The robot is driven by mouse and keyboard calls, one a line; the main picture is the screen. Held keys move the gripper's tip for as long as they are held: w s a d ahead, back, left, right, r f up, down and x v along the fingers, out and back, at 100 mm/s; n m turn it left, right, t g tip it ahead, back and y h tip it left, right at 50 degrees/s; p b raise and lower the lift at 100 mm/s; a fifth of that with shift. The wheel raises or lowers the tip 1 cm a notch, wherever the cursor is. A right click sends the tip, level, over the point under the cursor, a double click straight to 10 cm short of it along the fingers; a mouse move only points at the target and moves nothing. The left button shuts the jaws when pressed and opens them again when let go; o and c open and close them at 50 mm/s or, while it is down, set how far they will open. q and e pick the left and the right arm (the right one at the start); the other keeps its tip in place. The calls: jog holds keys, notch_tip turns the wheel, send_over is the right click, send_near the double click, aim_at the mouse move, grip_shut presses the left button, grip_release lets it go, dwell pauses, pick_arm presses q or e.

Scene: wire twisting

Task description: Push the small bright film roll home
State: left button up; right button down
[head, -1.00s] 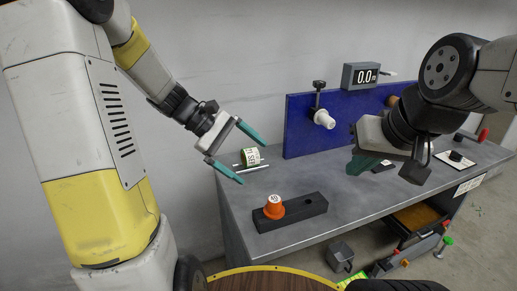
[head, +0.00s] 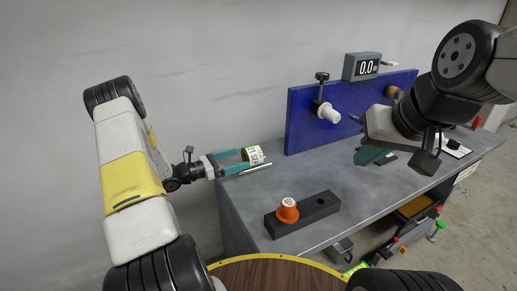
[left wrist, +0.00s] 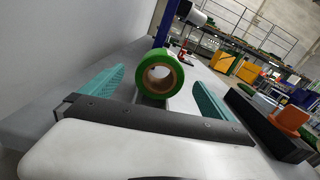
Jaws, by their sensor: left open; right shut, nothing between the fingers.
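The bright green film roll (head: 254,155), with a pale printed label, lies at the left end of the grey table. In the left wrist view the roll (left wrist: 144,75) faces me end-on, with its brown core open. My left gripper (head: 243,162) is open, its teal fingers on either side of the roll; no grip shows. A white roll (head: 329,113) sits on a holder on the blue panel (head: 299,121). My right gripper (head: 375,156) is shut and empty, low in front of the panel's right part, partly hidden by its wrist.
An orange knob-like piece (head: 287,211) stands on a black block (head: 318,207) with an open hole, at the table's front left. A white rod (head: 256,168) lies beside the roll. The table middle (head: 305,168) is clear.

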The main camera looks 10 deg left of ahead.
aim_at(251, 155)
pick_arm(q)
jog(key=x, duration=0.6)
jog(key=shift+f, duration=0.1)
jog(key=c, duration=1.5)
jog(key=shift+c, duration=0.2)
